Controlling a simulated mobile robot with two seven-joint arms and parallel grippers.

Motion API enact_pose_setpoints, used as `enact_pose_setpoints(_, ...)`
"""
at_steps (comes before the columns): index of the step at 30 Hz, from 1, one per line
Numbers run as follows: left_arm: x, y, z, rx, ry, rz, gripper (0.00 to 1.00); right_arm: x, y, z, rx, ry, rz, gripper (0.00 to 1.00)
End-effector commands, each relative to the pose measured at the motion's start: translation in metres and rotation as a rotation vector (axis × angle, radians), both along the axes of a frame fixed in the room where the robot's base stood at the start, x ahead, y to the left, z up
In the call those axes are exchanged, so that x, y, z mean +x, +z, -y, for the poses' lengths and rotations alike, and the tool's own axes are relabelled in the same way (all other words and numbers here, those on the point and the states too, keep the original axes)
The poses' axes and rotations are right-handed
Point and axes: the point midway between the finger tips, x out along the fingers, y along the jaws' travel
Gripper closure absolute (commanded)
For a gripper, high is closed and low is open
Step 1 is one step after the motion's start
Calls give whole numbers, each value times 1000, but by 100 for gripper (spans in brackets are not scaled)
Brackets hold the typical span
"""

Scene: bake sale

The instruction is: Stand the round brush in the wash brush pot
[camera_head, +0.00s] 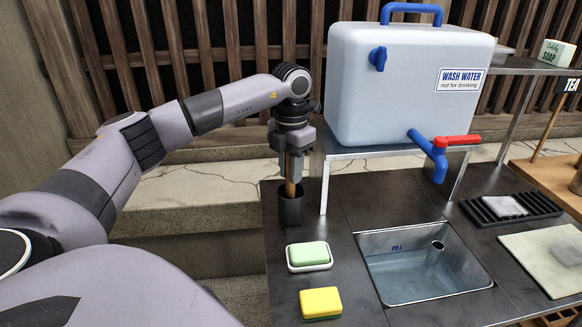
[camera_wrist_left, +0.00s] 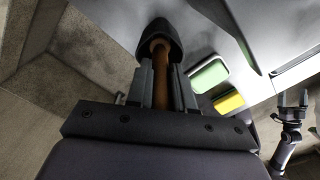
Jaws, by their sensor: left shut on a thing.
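My left gripper (camera_head: 292,160) points down at the back left of the dark counter and is shut on the wooden handle of the round brush (camera_head: 290,184). The brush is upright. Its lower end is inside the black wash brush pot (camera_head: 291,208), so its head is hidden. In the left wrist view the brown handle (camera_wrist_left: 161,75) runs between the fingers into the dark pot (camera_wrist_left: 160,38). I cannot tell whether the brush touches the pot's bottom. My right gripper does not show in the head view; a dark gripper (camera_wrist_left: 291,108) shows at the right of the left wrist view.
A white water tank (camera_head: 400,95) with a blue tap stands on a metal stand right of my left gripper. A green soap on a white dish (camera_head: 309,269), a yellow sponge (camera_head: 320,301) and a sunken metal basin (camera_head: 372,243) lie in front. A black rack (camera_head: 540,205) lies at right.

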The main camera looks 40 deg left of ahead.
Motion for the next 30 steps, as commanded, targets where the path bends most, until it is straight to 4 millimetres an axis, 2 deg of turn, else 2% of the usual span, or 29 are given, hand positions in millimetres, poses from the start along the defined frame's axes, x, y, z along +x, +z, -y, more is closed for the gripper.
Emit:
enact_pose_setpoints(14, 0, -8, 0, 0, 0, 0, 100, 0, -3, 0, -1, 1, 1, 1)
enact_pose_setpoints(15, 0, -8, 0, 0, 0, 0, 75, 0, -3, 0, -1, 1, 0, 1)
enact_pose_setpoints(18, 0, -7, 0, 0, 0, 0, 48, 0, -3, 0, -1, 1, 1, 1)
enact_pose_setpoints(26, 0, -7, 0, 0, 0, 0, 48, 0, -2, 0, -1, 1, 1, 1)
enact_pose_setpoints(30, 0, 5, 0, 0, 0, 1, 48, 0, 9, 0, -1, 1, 0, 1)
